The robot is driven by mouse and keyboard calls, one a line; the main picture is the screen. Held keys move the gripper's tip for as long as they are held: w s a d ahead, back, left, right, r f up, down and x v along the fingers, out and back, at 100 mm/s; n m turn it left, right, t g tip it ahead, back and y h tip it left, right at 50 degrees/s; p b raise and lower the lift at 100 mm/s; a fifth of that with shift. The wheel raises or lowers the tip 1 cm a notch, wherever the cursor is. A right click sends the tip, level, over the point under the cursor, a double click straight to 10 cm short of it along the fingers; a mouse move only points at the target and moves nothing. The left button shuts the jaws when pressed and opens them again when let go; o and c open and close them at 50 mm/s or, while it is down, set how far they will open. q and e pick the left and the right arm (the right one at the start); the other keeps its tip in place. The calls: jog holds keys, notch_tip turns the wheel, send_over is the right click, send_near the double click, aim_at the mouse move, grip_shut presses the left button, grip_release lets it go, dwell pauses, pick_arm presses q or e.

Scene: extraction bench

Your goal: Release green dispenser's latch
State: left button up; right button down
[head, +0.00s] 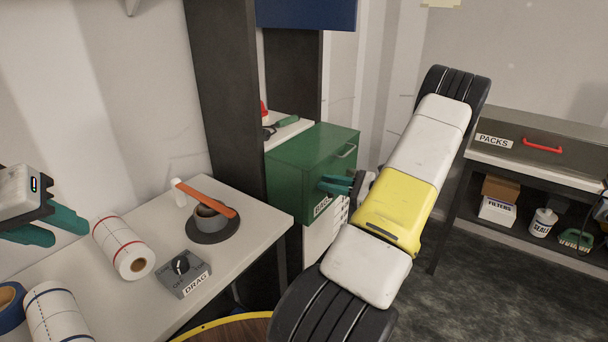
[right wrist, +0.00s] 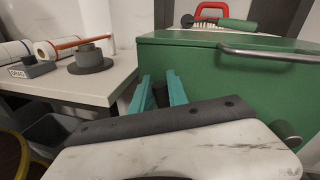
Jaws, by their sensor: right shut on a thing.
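The green dispenser (head: 310,148) stands on a white stand right of the dark post; it fills the right of the right wrist view (right wrist: 225,90). A silver bar handle (head: 347,151) is on its front. My right gripper (head: 337,185) is at the dispenser's front face, its teal fingers shut on a small dark part (right wrist: 160,93) that seems to be the latch. Most of that part is hidden by the fingers. My left gripper (head: 45,230) is open and empty above the left bench, far from the dispenser.
The left bench (head: 245,205) holds paper rolls (head: 124,247), a grey DRAG switch box (head: 184,272) and a dark round holder (head: 211,222) with an orange strip. A PACKS cabinet (head: 545,142) stands at right above shelved boxes.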

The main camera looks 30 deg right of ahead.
jog(key=n, duration=0.2)
jog(key=a+n, duration=0.1)
jog(key=shift+s+f+h, duration=0.25)
jog(key=shift+h, duration=0.05)
jog(key=n, duration=0.2)
jog(key=n+h, duration=0.1)
jog(key=shift+s+a+f+n, duration=0.2)
jog(key=shift+a+f+n, duration=0.1)
jog(key=shift+a+f, duration=0.1)
jog(key=n, duration=0.1)
jog(key=f+n+h, duration=0.1)
jog(key=n, duration=0.1)
jog(key=shift+s+a, duration=0.15)
jog(key=shift+a, duration=0.05)
jog(key=shift+a+f+n+h, duration=0.1)
jog(key=shift+f+n+h, duration=0.2)
jog(key=shift+n, duration=0.55)
jog(key=shift+f+n+h, duration=0.2)
jog(key=shift+f+n, duration=0.15)
jog(key=shift+n, duration=0.5)
jog(key=c, duration=1.3)
grip_release()
